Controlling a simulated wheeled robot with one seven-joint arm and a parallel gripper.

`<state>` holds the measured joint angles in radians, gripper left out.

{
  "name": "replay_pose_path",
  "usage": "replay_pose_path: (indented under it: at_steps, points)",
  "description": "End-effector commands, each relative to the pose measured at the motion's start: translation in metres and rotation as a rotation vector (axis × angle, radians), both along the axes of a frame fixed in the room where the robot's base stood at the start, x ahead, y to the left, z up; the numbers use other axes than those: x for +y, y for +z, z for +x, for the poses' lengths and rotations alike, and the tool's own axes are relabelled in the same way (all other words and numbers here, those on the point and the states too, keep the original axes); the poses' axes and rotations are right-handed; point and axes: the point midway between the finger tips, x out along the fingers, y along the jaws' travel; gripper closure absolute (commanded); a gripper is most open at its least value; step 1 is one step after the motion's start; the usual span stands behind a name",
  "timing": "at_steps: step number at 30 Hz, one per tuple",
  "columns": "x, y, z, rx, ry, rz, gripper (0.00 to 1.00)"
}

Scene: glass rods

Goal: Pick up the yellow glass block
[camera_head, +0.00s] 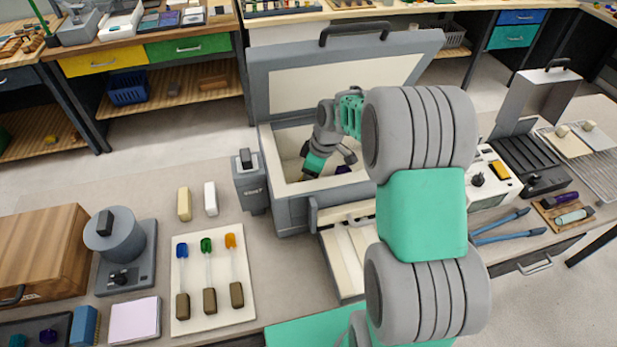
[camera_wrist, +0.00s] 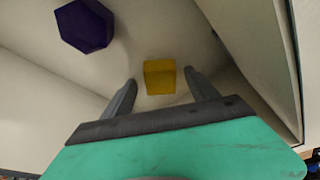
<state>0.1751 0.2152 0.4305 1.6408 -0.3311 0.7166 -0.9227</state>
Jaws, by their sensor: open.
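The yellow glass block (camera_wrist: 160,77) lies on the pale floor of the open grey kiln in the wrist view. My gripper (camera_wrist: 160,84) is open, with one finger on each side of the block in that view. Whether the fingertips are level with the block or above it, I cannot tell. In the head view my gripper (camera_head: 329,158) reaches down inside the kiln box (camera_head: 292,208), and I cannot make out the yellow block there.
A dark purple hexagonal piece (camera_wrist: 85,25) lies beside the block; it also shows in the head view (camera_head: 342,169). The kiln's walls stand close around my gripper, and its raised lid (camera_head: 345,85) is behind. A white tray of glass rods (camera_head: 243,300) lies left.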

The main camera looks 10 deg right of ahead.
Motion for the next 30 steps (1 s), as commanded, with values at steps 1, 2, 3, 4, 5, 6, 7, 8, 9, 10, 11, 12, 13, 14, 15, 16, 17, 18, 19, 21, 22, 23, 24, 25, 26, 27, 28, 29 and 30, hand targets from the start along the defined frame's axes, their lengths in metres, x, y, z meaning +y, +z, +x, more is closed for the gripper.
replay_pose_path:
  at_steps: [1, 2, 3, 4, 5, 6, 7, 8, 9, 10, 11, 12, 13, 14, 15, 16, 17, 18, 19, 21, 22, 23, 24, 25, 26, 27, 28, 29, 30]
  points:
    - [0.0008, -0.0026, 0.0002, 0.001, 0.000, 0.000, 0.32]
    - [0.0009, -0.0037, 0.0003, 0.001, 0.000, -0.001, 0.32]
    - [0.0009, -0.0042, 0.0006, 0.000, 0.000, 0.000, 0.32]
    - [0.0008, -0.0042, 0.0007, -0.001, 0.000, -0.001, 0.32]
    - [0.0007, -0.0042, 0.0006, -0.001, -0.001, 0.000, 0.32]
    - [0.0008, -0.0042, 0.0005, -0.001, -0.001, 0.000, 0.32]
    - [0.0008, -0.0042, 0.0005, -0.001, -0.001, 0.000, 0.32]
    - [0.0008, -0.0041, 0.0005, -0.001, -0.001, 0.000, 0.34]
    - [0.0008, -0.0041, 0.0004, -0.001, -0.001, 0.000, 0.38]
    - [0.0008, -0.0040, 0.0004, -0.001, -0.001, 0.000, 0.40]
    - [0.0008, -0.0040, 0.0004, -0.001, -0.001, 0.000, 0.43]
    - [0.0008, -0.0039, 0.0004, -0.001, -0.001, 0.000, 0.46]
    - [0.0008, -0.0039, 0.0004, -0.001, -0.001, 0.000, 0.48]
    - [0.0008, -0.0038, 0.0004, -0.001, -0.001, 0.000, 0.51]
    - [0.0008, -0.0038, 0.0004, -0.001, -0.001, 0.000, 0.54]
    - [0.0008, -0.0038, 0.0004, 0.000, -0.001, 0.000, 0.57]
    - [0.0007, -0.0037, 0.0004, -0.001, -0.001, 0.000, 0.59]
    - [0.0007, -0.0037, 0.0004, -0.001, -0.001, 0.000, 0.62]
    - [0.0007, -0.0037, 0.0004, -0.001, -0.001, 0.000, 0.65]
    - [0.0007, -0.0037, 0.0004, 0.000, -0.001, 0.000, 0.71]
    - [0.0007, -0.0037, 0.0004, 0.000, -0.001, 0.000, 0.73]
    - [0.0007, -0.0037, 0.0004, 0.000, -0.002, 0.000, 0.75]
    - [0.0007, -0.0037, 0.0004, 0.000, -0.002, 0.000, 0.79]
    - [0.0007, -0.0037, 0.0004, 0.000, -0.002, 0.000, 0.81]
    - [0.0007, -0.0037, 0.0004, 0.000, -0.002, 0.000, 0.84]
    - [0.0007, -0.0037, 0.0004, 0.000, -0.002, 0.000, 0.87]
    - [0.0007, -0.0037, 0.0003, 0.000, -0.002, 0.000, 0.89]
    - [0.0007, -0.0038, 0.0002, 0.000, -0.002, 0.000, 0.92]
    - [0.0007, -0.0038, 0.0003, 0.000, -0.002, 0.000, 0.95]
